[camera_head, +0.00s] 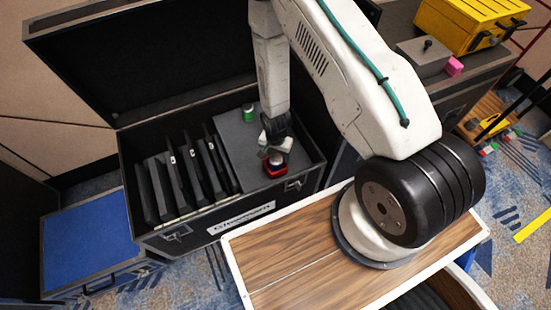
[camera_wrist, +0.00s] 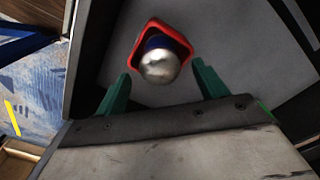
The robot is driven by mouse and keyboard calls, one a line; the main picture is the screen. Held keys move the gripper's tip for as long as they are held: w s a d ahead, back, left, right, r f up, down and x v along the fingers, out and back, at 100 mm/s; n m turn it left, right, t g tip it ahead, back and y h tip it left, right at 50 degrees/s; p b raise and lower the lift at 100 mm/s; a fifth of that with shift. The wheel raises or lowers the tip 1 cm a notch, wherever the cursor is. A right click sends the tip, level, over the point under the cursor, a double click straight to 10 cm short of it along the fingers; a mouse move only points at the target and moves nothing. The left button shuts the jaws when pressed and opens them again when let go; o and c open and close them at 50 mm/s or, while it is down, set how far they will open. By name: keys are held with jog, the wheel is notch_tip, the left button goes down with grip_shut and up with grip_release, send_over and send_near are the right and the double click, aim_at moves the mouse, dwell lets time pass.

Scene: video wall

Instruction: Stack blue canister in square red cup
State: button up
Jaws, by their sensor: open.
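The square red cup (camera_head: 275,171) stands on the grey top inside the open black case. In the wrist view, the cup's red rim (camera_wrist: 139,45) surrounds the blue canister (camera_wrist: 153,43), whose round silver end (camera_wrist: 160,66) faces the camera. The canister appears to be inside the cup, leaning slightly toward the camera; how deep it sits is hidden. My gripper (camera_wrist: 162,71) is open, with one green finger on each side of the canister and visible gaps. In the head view, my gripper (camera_head: 275,147) is just above the cup and partly covers the canister.
A green can (camera_head: 248,113) stands behind the cup on the grey top. Dark upright panels (camera_head: 178,178) fill slots to the left. The case's raised lid (camera_head: 180,55) is behind. A wooden-topped surface (camera_head: 300,262) is in front.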

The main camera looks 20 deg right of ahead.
notch_tip(320, 180, up, 37)
jog(key=d+n, duration=0.1)
jog(key=n, duration=0.3)
jog(key=s+d+r+n+t, duration=0.1)
jog(key=s+r+n, duration=0.4)
jog(key=s+r, duration=1.6)
jog(key=shift+s+d, duration=0.45)
jog(key=shift+s, duration=0.15)
